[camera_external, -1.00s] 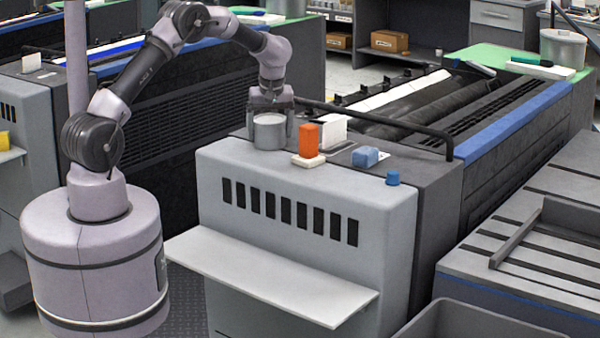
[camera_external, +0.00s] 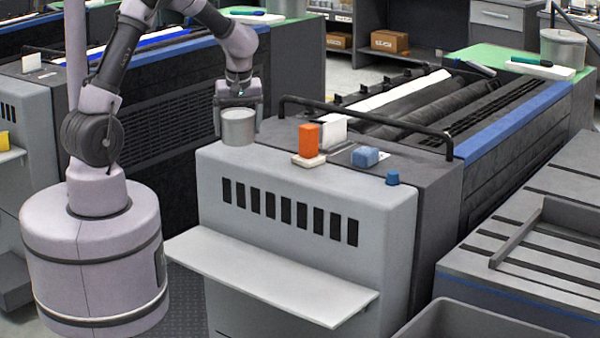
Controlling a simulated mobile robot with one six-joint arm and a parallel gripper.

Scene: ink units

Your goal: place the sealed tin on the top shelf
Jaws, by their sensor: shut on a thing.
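The sealed tin (camera_external: 238,128) is a grey cylinder with a flat, paler top. My gripper (camera_external: 238,112) points down and is shut on it. The tin is upright, at the back left corner of the grey machine's top (camera_external: 225,155), and looks raised off it. I cannot tell the exact gap below it. Which surface is the top shelf is not clear; a pale ledge (camera_external: 270,278) juts from the machine's front, low down and empty.
On the machine top stand an orange block (camera_external: 308,139) on a pale pad, a white block (camera_external: 333,128), a blue block (camera_external: 365,157) and a small blue knob (camera_external: 392,177). A black rail (camera_external: 370,122) runs behind them. A dark grey bin (camera_external: 480,325) is at front right.

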